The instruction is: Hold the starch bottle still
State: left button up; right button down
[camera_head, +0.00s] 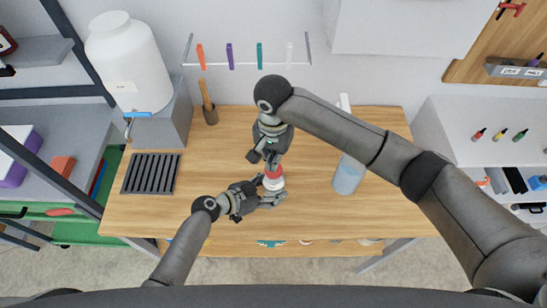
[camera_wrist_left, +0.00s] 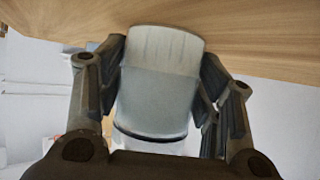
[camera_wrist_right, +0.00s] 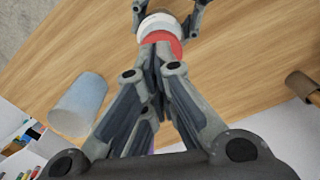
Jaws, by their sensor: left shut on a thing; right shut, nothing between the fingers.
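The starch bottle is white with a red cap (camera_head: 273,170) and stands over the middle of the wooden table. My left gripper (camera_head: 272,197) is shut around its body. In the left wrist view the pale bottle body (camera_wrist_left: 158,85) fills the space between the two fingers. My right gripper (camera_head: 268,162) is shut and empty, just above the cap. In the right wrist view its closed fingertips (camera_wrist_right: 158,48) overlap the edge of the red cap (camera_wrist_right: 172,42); I cannot tell whether they touch it. Fingers of my left gripper show on both sides of the bottle there.
A translucent bluish container (camera_head: 348,177) stands on the wooden table (camera_head: 310,160) to the right, below my right arm. A dark ribbed rack (camera_head: 150,174) lies on the left. The front left tabletop is clear.

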jog(key=shift+r, duration=2.7)
jog(key=shift+f, duration=0.15)
jog(key=shift+f, duration=2.95)
jog(key=shift+r, duration=3.05)
pick_arm(q)
jog(key=o, duration=0.8)
jog(key=shift+o, duration=0.2)
